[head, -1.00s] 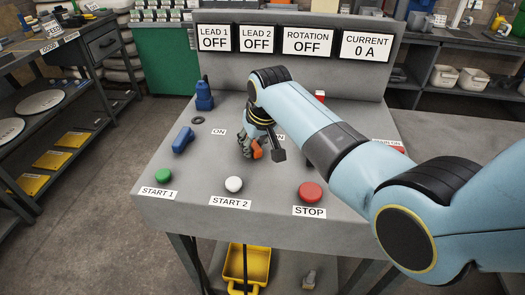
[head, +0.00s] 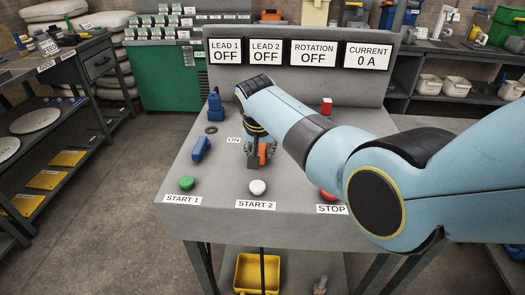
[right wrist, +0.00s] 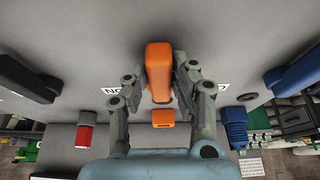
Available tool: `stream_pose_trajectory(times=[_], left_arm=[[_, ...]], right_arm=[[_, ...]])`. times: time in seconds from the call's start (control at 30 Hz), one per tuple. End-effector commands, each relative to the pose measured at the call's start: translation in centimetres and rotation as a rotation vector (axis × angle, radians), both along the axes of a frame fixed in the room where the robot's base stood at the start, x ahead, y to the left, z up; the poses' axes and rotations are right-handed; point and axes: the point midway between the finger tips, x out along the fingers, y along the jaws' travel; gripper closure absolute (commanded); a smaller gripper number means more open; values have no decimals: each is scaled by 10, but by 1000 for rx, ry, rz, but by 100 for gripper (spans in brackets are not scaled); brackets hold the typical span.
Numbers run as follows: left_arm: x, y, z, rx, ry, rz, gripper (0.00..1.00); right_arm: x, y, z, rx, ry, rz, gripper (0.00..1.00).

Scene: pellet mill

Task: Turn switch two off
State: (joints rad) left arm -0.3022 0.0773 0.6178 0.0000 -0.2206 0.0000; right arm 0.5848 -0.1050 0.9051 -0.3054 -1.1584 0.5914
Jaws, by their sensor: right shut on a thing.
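An orange switch handle (head: 264,152) stands on the grey console, behind the white START 2 button (head: 257,187). My right gripper (head: 259,156) reaches down over it and partly hides it. In the right wrist view the orange handle (right wrist: 158,68) lies between the two fingers of my right gripper (right wrist: 160,85), which is shut on it. A blue switch handle (head: 201,148) is to its left on the console and shows at the right of the wrist view (right wrist: 295,68). The LEAD 2 display (head: 265,52) reads OFF. My left gripper is not in view.
A black handle (right wrist: 28,80) is at the left of the wrist view. The green START 1 button (head: 187,183) and the red STOP button (head: 327,194), partly covered by my arm, sit along the front edge. LEAD 1 and ROTATION read OFF; CURRENT reads 0 A.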

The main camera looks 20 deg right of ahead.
Motion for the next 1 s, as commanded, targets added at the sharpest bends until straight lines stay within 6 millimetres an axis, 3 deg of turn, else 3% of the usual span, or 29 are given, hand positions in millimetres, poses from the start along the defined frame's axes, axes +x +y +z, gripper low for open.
stream_pose_trajectory(times=[0.43,0.47,0.6,1.0], left_arm=[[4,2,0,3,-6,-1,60],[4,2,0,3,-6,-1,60],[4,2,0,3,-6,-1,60],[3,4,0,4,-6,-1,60]], right_arm=[[0,1,-1,5,0,-13,100],[0,1,-1,5,0,-13,72],[0,1,0,4,0,-11,54],[-2,3,7,3,-3,-10,54]])
